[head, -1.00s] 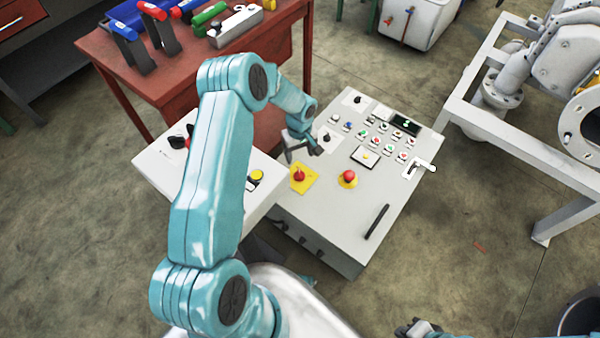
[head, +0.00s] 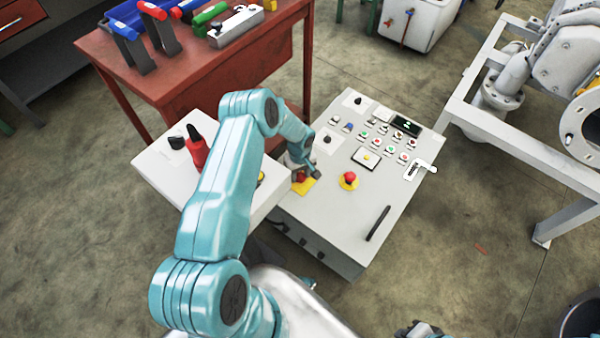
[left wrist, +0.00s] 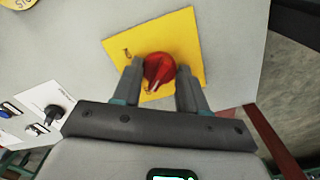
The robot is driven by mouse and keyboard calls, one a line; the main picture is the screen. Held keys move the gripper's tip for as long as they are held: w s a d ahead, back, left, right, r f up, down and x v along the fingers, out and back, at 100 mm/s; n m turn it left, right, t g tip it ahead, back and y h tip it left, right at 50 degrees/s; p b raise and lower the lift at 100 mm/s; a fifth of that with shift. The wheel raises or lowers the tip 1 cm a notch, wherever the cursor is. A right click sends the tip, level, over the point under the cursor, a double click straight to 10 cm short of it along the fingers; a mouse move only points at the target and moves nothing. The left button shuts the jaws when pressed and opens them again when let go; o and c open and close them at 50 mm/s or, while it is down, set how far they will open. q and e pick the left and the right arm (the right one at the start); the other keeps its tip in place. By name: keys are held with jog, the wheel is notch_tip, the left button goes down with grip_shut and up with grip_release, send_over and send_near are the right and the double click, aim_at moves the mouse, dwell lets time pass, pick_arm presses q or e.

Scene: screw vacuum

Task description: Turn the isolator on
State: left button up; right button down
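The isolator is a red rotary knob (head: 301,177) on a square yellow plate (head: 306,187) at the near left part of the grey control panel. In the left wrist view the red knob (left wrist: 159,70) sits on the yellow plate (left wrist: 190,45) between the two fingers. My left gripper (head: 305,173) is at the knob and partly hides it in the head view. Its fingers (left wrist: 159,88) are open, one on each side of the knob; contact is unclear. My right gripper (head: 418,328) shows only in part at the bottom edge.
The control panel (head: 335,218) also bears a red button on yellow (head: 348,178), several small buttons, a black handle (head: 377,223) and black knobs. A white box (head: 160,165) with red and black handles stands to its left. A red workbench (head: 200,75) is behind.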

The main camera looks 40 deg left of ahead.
pick_arm(q)
jog(key=c, duration=0.5)
jog(key=shift+o, duration=0.3)
jog(key=m+b, duration=0.2)
jog(key=shift+f+b, duration=0.2)
jog(key=shift+b, duration=0.1)
jog(key=shift+m+b, duration=0.8)
jog(key=shift+m, duration=0.2)
jog(key=shift+r+m+b, duration=0.15)
jog(key=shift+m+b, duration=0.35)
jog(key=shift+m, duration=0.4)
